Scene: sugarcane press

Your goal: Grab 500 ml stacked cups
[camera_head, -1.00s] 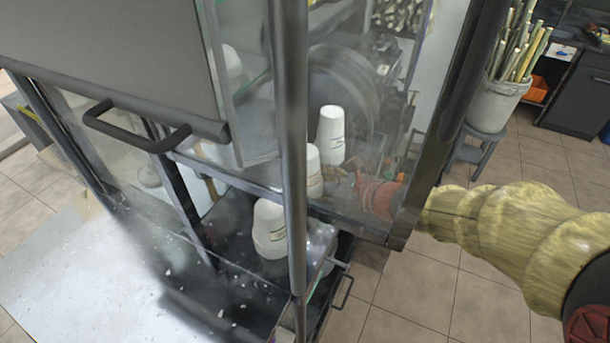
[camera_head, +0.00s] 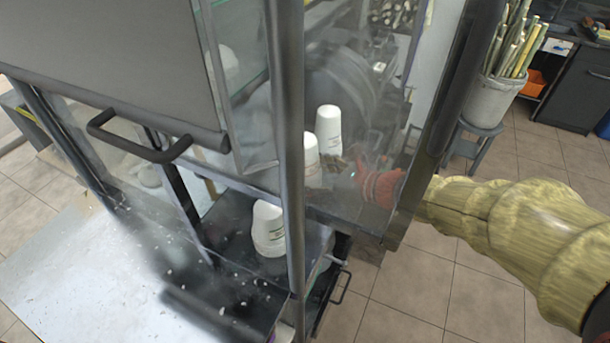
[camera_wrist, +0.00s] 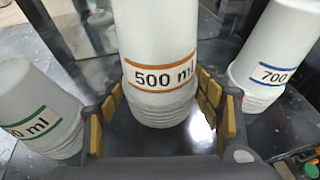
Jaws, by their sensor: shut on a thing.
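Three stacks of white upside-down cups are in the glass cabinet. The 500 ml stacked cups (camera_wrist: 160,50), with an orange-edged label, fill the middle of the wrist view. In the head view they are the middle stack (camera_head: 311,152), partly behind a post. My gripper (camera_wrist: 162,112) is shut on this stack, with yellow-padded fingers on both sides near its lower rims. In the head view my gripper (camera_head: 335,173) shows dimly behind glass. I cannot clearly tell whether the stack is off the shelf.
A green-labelled stack (camera_wrist: 38,110) stands close on the left, and a blue-labelled 700 stack (camera_wrist: 272,58) close on the right. The cabinet's metal post (camera_head: 287,110) and glass panel stand between the head camera and my gripper.

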